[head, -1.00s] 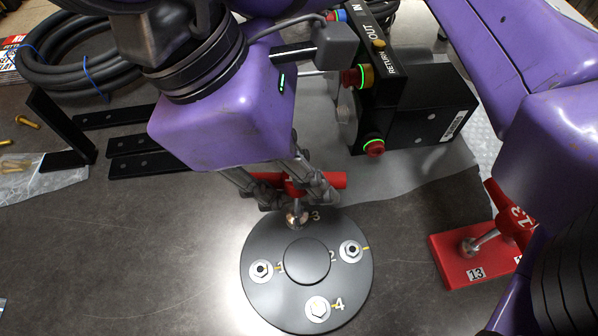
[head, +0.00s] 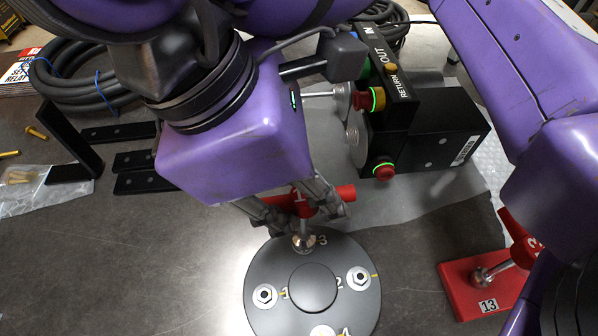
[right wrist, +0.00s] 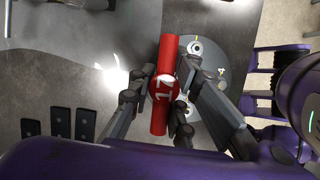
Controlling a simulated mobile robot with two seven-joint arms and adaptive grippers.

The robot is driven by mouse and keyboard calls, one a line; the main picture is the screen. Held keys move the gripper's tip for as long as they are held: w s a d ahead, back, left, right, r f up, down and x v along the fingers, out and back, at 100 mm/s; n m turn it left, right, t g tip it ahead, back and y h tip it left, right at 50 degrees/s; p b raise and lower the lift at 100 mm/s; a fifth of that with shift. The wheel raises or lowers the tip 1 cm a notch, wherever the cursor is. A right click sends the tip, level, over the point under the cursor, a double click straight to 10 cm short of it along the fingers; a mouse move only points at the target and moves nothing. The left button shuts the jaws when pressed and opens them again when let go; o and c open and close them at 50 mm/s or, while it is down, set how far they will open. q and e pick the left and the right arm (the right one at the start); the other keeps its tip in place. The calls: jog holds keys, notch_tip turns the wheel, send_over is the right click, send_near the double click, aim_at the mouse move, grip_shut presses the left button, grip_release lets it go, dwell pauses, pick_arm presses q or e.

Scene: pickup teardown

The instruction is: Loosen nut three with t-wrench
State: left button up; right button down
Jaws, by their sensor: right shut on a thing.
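A red T-wrench (head: 338,194) stands over the position marked 3 on the round dark hub (head: 260,270). Its metal socket (head: 303,242) meets the hub there and hides nut three. My right gripper (head: 300,208) is shut on the wrench's red crossbar. In the right wrist view the red bar (right wrist: 168,62) lies between the fingers (right wrist: 164,90), with a white number on its middle. Nut one (head: 264,295) and nut two (head: 358,279) show uncovered. Nut four (head: 322,331) is cut by the lower edge. My left gripper is not in view.
A black box with coloured knobs (head: 440,125) stands behind the hub on a grey sheet. A red stand (head: 470,284) marked 13 holds another red tool at right. Black bars (head: 118,133), a coiled hose (head: 75,85) and a bag of bolts (head: 22,180) lie at left.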

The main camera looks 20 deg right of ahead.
jog(key=shift+s+a+r+p, duration=0.1)
jog(key=shift+s+r+p, duration=0.05)
jog(key=shift+r, duration=0.25)
jog(key=shift+s+r+p, duration=0.1)
jog(key=shift+r+p, duration=0.05)
jog(key=shift+r, duration=0.25)
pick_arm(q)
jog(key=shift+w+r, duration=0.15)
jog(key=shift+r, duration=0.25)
pick_arm(e)
jog(key=shift+w, duration=0.15)
jog(key=shift+r+p, duration=1.3)
jog(key=shift+r, duration=0.75)
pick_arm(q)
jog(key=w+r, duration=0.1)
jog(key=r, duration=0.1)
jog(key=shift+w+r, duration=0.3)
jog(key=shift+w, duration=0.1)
